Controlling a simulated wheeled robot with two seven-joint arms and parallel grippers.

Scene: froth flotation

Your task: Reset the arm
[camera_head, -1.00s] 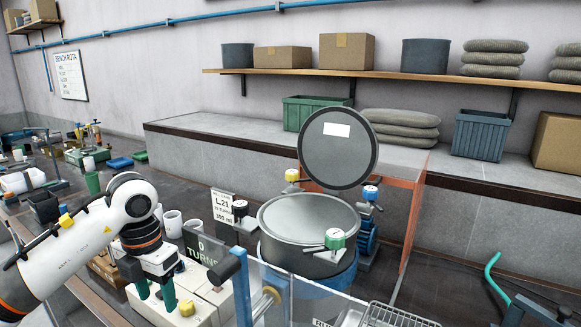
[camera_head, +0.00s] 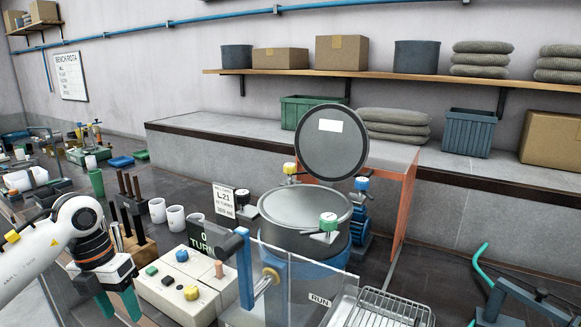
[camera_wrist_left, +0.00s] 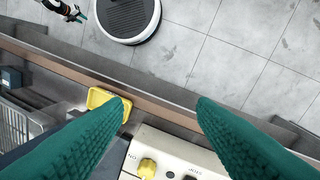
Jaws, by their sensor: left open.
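My left arm comes in at the lower left of the head view. My left gripper (camera_head: 119,306) is open and empty, its green fingers pointing down just left of the white control box (camera_head: 172,293). In the left wrist view the two green fingers (camera_wrist_left: 162,105) are spread apart with nothing between them. The control box (camera_wrist_left: 180,150) and its yellow knob lie beyond and below them. What seems to be my right gripper (camera_wrist_left: 75,14) shows small at the top left of the wrist view; its jaw state is unclear.
A round grey vessel (camera_head: 304,218) with its lid (camera_head: 331,142) raised stands behind a clear panel. White cups (camera_head: 176,219), a rod holder (camera_head: 135,243) and a turns sign (camera_head: 201,238) stand close by. A yellow tray (camera_wrist_left: 105,98) and open floor show in the wrist view.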

